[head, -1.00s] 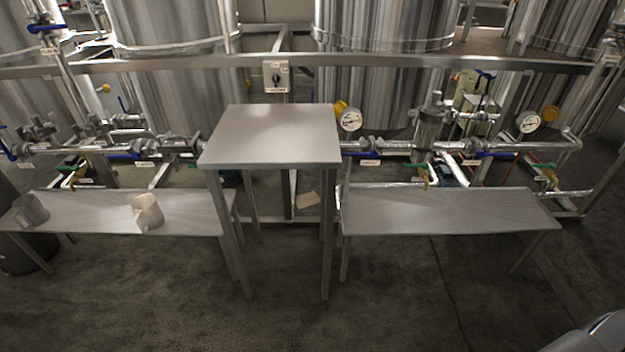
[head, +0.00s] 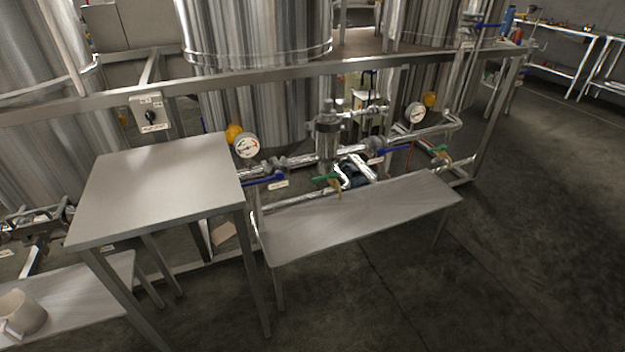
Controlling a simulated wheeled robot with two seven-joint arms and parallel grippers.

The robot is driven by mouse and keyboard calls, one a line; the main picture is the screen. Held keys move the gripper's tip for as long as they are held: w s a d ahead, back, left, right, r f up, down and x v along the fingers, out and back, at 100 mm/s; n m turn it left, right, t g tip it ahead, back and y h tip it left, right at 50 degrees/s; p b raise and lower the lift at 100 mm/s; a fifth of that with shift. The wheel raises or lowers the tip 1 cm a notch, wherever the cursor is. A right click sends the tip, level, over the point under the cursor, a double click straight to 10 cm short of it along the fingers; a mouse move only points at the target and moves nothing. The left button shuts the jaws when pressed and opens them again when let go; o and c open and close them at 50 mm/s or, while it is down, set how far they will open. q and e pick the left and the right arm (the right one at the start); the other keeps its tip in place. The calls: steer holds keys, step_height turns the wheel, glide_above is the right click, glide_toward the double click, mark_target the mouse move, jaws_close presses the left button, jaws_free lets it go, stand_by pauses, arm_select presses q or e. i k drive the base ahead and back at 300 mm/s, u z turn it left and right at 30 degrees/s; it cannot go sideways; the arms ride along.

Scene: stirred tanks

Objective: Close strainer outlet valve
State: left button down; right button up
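A strainer-like upright metal body (head: 328,138) stands in the pipe run behind the right bench in the head view. A valve with a blue lever (head: 395,149) is on the pipe to its right, the lever lying roughly along the pipe. Another blue lever (head: 264,181) is on the pipe to its left, also roughly along the pipe. Small white tags hang by both levers, too small to read, so I cannot tell which is the strainer outlet valve. Neither of my grippers is in view.
A tall steel table (head: 155,185) stands at left centre. A low bench (head: 360,222) runs before the pipes. Gauges (head: 247,146) and green-handled valves (head: 327,178) sit near the piping. The floor (head: 530,220) at right is clear.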

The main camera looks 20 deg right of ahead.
mark_target(259, 181)
steer(key=z, duration=0.55)
steer(key=i, duration=1.2)
steer(key=u, duration=0.3)
